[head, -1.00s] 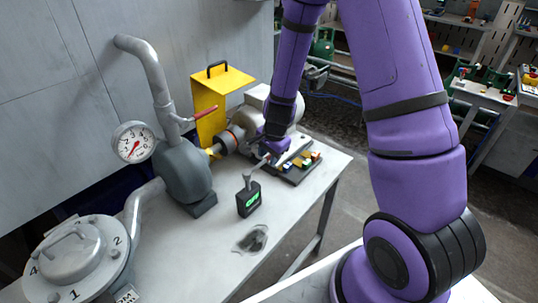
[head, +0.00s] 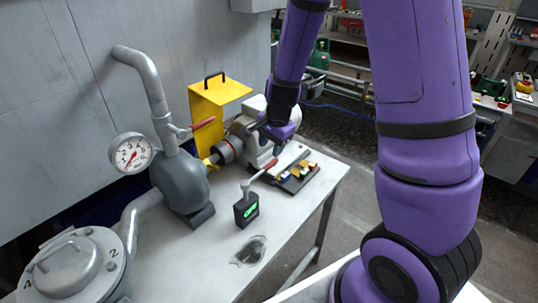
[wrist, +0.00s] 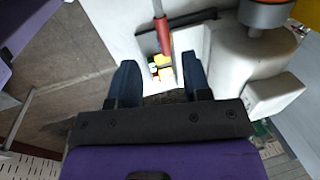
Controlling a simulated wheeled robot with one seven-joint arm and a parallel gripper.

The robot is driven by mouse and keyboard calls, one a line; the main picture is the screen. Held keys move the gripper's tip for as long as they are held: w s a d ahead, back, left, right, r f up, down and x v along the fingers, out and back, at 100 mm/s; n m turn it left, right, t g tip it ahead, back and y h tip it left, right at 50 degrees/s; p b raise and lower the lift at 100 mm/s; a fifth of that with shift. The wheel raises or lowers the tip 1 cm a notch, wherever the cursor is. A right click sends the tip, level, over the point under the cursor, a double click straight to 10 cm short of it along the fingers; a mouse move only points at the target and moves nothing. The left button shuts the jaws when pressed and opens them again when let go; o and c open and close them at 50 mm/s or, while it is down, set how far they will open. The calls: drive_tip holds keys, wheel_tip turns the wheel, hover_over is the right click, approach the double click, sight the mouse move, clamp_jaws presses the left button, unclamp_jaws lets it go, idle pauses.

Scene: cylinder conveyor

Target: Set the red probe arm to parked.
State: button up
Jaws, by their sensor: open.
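A small black box (head: 246,209) with a lit green display stands on the bench in the head view. From its top a short grey post carries the red probe arm (head: 265,168), which slants up to the right with its red grip at the far end. In the wrist view the red grip (wrist: 163,36) lies ahead of the fingers, roughly between them. My gripper (head: 275,147) is above and just beyond the grip in the head view, with its fingers partly hidden. In the wrist view my gripper (wrist: 160,78) is open with nothing between its fingers.
A dark tray (head: 297,175) of small coloured blocks lies right of the probe arm. A grey machine (head: 256,145) and yellow guard (head: 211,112) stand behind. A red-handled valve (head: 200,124) and gauge (head: 131,153) are at left. The bench front is mostly clear.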

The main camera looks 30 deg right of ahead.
drive_tip(key=shift+s+d+r, duration=0.1)
drive_tip(key=shift+s+r, duration=0.05)
drive_tip(key=shift+r, duration=0.8)
drive_tip(key=shift+r, duration=0.1)
drive_tip(key=s+a+r+n+t, duration=0.1)
drive_tip(key=s+r+n, duration=0.3)
drive_tip(key=r, duration=0.6)
drive_tip(key=s+r+n+t, duration=0.1)
drive_tip(key=s+r+n, duration=0.3)
drive_tip(key=s+r, duration=0.3)
drive_tip(key=s+r+n+t, duration=0.1)
drive_tip(key=s+r+n, duration=0.4)
drive_tip(key=s, duration=0.8)
wheel_tip(320, 180, up, 2)
drive_tip(key=shift+s+d+r+n+h, duration=0.15)
drive_tip(key=shift+r+n+h, duration=0.15)
drive_tip(key=shift+h, duration=0.1)
